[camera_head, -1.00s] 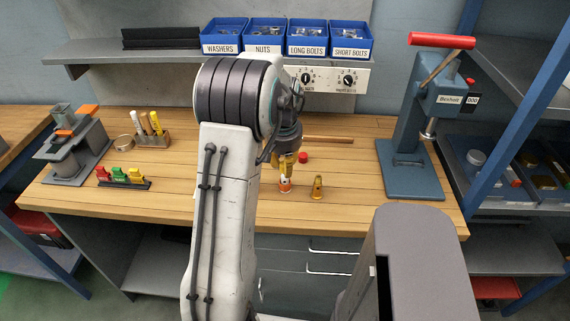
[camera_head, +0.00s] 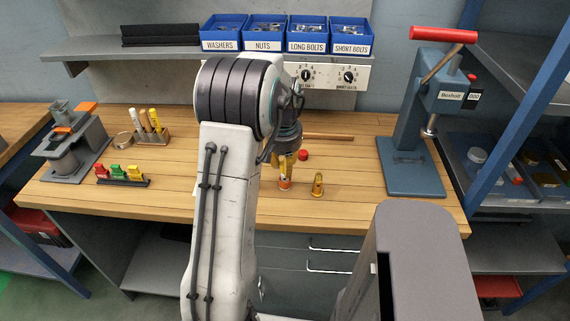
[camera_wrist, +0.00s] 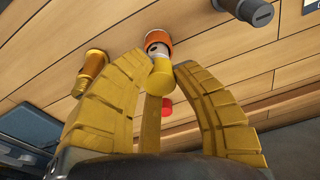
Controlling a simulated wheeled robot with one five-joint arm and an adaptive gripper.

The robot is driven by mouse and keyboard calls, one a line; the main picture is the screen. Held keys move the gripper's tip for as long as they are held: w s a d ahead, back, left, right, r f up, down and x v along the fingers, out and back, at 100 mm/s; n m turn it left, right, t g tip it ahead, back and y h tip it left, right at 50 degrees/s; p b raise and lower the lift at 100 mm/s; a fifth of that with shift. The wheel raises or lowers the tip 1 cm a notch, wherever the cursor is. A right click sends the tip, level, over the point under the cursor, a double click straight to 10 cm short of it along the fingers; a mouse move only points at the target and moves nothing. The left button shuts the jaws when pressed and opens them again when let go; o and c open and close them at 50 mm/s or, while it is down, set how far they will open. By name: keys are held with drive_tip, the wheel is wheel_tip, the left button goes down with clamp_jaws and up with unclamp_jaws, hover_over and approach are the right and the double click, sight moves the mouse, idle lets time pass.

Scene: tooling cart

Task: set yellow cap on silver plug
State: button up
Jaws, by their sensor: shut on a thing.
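My gripper (camera_head: 286,164) is shut on the yellow cap (camera_wrist: 161,76), which sits between its yellow fingertips in the wrist view. Just beyond the cap is the silver plug (camera_wrist: 156,47), a short pale body with an orange band around its base. The plug stands upright on the wooden bench, and its orange band also shows under my gripper in the head view (camera_head: 285,184). The cap overlaps the plug's top in the wrist view; I cannot tell whether they touch. The fingers hide the cap in the head view.
A brass plug (camera_head: 318,185) stands close to the right of my gripper. A red cap (camera_head: 303,155) lies behind it. A blue press (camera_head: 405,165) stands at the bench's right. A rack with coloured pieces (camera_head: 123,181) sits at the left.

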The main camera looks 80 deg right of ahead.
drive_tip(key=shift+f, duration=0.1)
idle(0.7)
drive_tip(key=o, duration=1.4)
drive_tip(key=shift+c, duration=0.2)
drive_tip(key=shift+r, duration=0.2)
drive_tip(key=shift+r+p, duration=2.65)
drive_tip(key=shift+r, duration=0.7)
